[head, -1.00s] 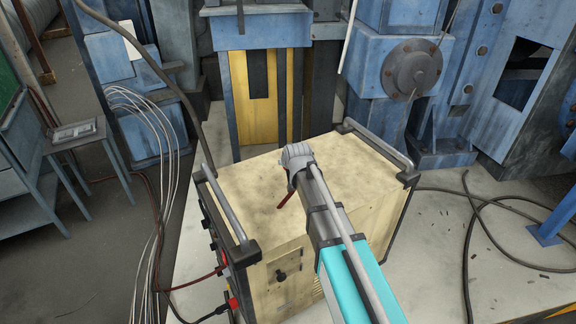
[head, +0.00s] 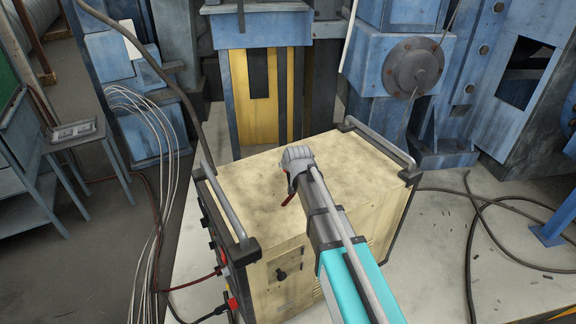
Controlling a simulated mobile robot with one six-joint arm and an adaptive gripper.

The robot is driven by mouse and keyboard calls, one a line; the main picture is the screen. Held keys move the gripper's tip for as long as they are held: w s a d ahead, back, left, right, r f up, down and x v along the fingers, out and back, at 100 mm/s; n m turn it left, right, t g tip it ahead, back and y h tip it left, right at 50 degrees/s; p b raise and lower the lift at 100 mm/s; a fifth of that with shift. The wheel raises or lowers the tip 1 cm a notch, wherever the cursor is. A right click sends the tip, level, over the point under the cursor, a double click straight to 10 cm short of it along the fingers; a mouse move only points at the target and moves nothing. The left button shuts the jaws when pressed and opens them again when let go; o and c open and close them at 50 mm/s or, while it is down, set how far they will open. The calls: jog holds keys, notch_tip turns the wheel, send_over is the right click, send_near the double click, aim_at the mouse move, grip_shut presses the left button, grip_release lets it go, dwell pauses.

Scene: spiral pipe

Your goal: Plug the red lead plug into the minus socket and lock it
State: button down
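The beige power unit (head: 262,250) stands in the middle of the head view, its socket side facing left and seen at a steep angle. A red lead (head: 195,284) runs from the left to a red plug (head: 222,257) at this side. A black cable meets a second red connector (head: 232,303) lower down. I cannot tell which socket is the minus one or whether either plug is locked. My gripper (head: 289,198) is above the unit's top, mostly hidden behind my arm. A small dark red piece shows there; whether it belongs to my gripper or is held is unclear.
Grey handle bars (head: 226,203) run along the unit's left and right top edges. Pale cables (head: 160,180) hang at left. Blue machinery (head: 410,65) stands behind. Black cables (head: 468,235) lie on the floor at right. A small table (head: 75,130) stands at far left.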

jog(key=shift+f+b, duration=1.35)
jog(key=shift+f, duration=0.3)
jog(key=shift+c, duration=0.8)
grip_release()
jog(key=shift+r, duration=0.2)
